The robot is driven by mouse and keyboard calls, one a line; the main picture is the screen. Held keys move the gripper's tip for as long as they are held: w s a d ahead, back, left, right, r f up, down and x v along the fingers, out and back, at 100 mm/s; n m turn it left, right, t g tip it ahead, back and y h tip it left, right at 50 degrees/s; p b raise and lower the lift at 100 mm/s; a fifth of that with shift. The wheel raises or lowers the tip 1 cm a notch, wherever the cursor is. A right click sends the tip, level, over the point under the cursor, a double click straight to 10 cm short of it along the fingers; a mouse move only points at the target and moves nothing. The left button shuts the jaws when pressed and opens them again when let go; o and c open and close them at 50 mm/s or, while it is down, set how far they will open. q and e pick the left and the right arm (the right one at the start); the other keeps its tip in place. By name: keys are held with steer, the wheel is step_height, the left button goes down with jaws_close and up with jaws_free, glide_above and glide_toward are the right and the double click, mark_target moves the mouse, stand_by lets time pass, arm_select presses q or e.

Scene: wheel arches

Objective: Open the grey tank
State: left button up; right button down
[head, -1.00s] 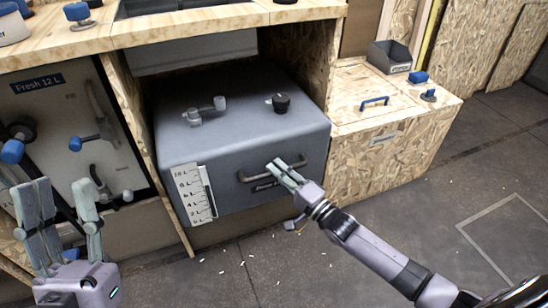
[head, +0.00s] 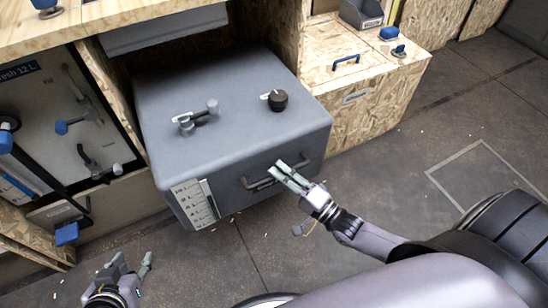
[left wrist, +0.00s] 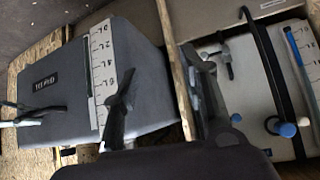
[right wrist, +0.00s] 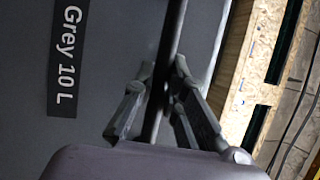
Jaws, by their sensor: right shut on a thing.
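The grey tank (head: 230,145) is a box with a scale strip on its front corner, standing well out of its bay in the wooden unit. Its front bears a bar handle (head: 262,183); the right wrist view shows this bar (right wrist: 172,35) beside a "Grey 10 L" label (right wrist: 66,58). My right gripper (head: 290,177) is shut on the handle. On the tank's top are a black knob cap (head: 278,100) and a grey lever fitting (head: 196,117). My left gripper (head: 132,262) is open and empty, low at the left, apart from the tank.
A "Fresh 12 L" panel (head: 60,95) with blue-ended levers stands left of the tank. A wooden box (head: 365,95) with a blue handle stands right of it. Dark floor (head: 400,215) with small pale scraps lies in front, free at the right.

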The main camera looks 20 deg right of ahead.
arm_select(q)
steer(key=s+g, duration=0.1)
steer(key=s+a+f, duration=0.1)
steer(key=s, duration=0.1)
steer(key=s+f+g, duration=0.1)
steer(key=shift+s+a+f+g+y+p, duration=0.2)
steer(key=shift+s+a+g+y+p, duration=0.1)
steer(key=shift+s+y, duration=0.1)
arm_select(e)
steer(key=shift+s+d, duration=0.1)
steer(key=shift+s, duration=1.1)
steer(key=c, duration=1.9)
jaws_free()
arm_select(q)
steer(key=shift+w, duration=0.1)
arm_select(e)
steer(key=v, duration=1.2)
